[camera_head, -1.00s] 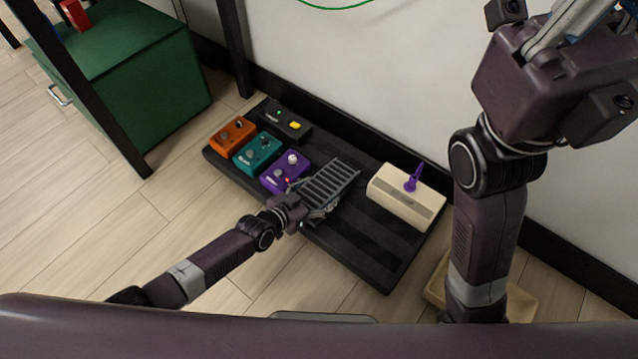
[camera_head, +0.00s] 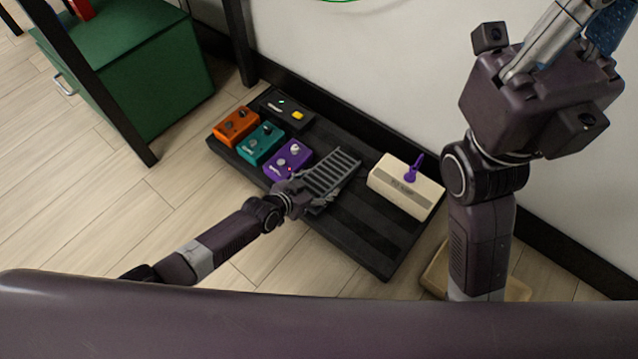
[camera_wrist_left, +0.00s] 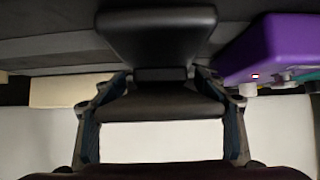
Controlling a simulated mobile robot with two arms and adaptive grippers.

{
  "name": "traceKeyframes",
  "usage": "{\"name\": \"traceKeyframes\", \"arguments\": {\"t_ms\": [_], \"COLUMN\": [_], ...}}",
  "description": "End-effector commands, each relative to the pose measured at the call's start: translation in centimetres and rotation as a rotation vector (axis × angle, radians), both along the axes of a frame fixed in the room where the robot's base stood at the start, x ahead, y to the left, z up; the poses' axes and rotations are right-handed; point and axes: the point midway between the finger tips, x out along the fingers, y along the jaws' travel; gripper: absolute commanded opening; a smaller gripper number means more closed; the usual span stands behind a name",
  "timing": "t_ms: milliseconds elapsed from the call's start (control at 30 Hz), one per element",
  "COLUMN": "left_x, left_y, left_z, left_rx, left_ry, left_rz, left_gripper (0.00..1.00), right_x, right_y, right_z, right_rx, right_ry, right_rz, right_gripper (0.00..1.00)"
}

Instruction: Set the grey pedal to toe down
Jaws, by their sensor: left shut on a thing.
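The grey pedal (camera_head: 333,171) is a ribbed treadle on the black pedalboard (camera_head: 378,262), between a purple pedal and a cream unit. My left gripper (camera_head: 318,200) is at its near end, low over the board. In the left wrist view my left gripper (camera_wrist_left: 163,115) has one finger on each side of the dark pedal body (camera_wrist_left: 158,35), shut on its end. The treadle's exact tilt is hard to tell. My right gripper (camera_head: 562,42) is raised at the upper right, away from the board. Its fingertips are cut off by the frame.
The purple pedal (camera_head: 288,159) is close beside the grey one, with teal (camera_head: 261,144), orange (camera_head: 236,127) and black (camera_head: 287,110) pedals beyond. The cream unit (camera_head: 405,190) has a purple lever (camera_head: 413,167). A green cabinet (camera_head: 150,85) stands left. A tan tray (camera_head: 437,275) lies right.

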Motion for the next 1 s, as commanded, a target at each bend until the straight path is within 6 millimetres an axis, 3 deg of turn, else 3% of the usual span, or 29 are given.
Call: {"name": "traceKeyframes", "arguments": {"t_ms": [33,633,667,800,1000], "left_x": [1.32,1.31,1.32,1.08,0.85], "left_y": [-0.90,-0.91,-0.90,-0.73,-0.57], "left_z": [1.99,1.97,1.97,1.63,1.26], "left_rx": [-0.029,-0.031,-0.031,-0.025,-0.018], "left_ry": [-0.034,-0.032,-0.032,-0.028,-0.022], "left_rz": [0.004,0.005,0.005,0.004,0.001], "left_gripper": [0.23,0.22,0.69,0.84,0.84], "right_x": [-0.01,-0.02,-0.02,-0.06,-0.06], "right_y": [0.01,-0.01,-0.01,-0.02,-0.03], "right_z": [0.10,0.11,0.10,0.10,0.06], "right_rx": [0.000,0.000,0.000,0.001,0.001], "right_ry": [0.000,-0.001,-0.001,-0.002,-0.002], "right_rz": [0.000,0.000,0.000,0.000,0.000], "right_gripper": [0.00,0.00,0.00,0.00,0.00]}}
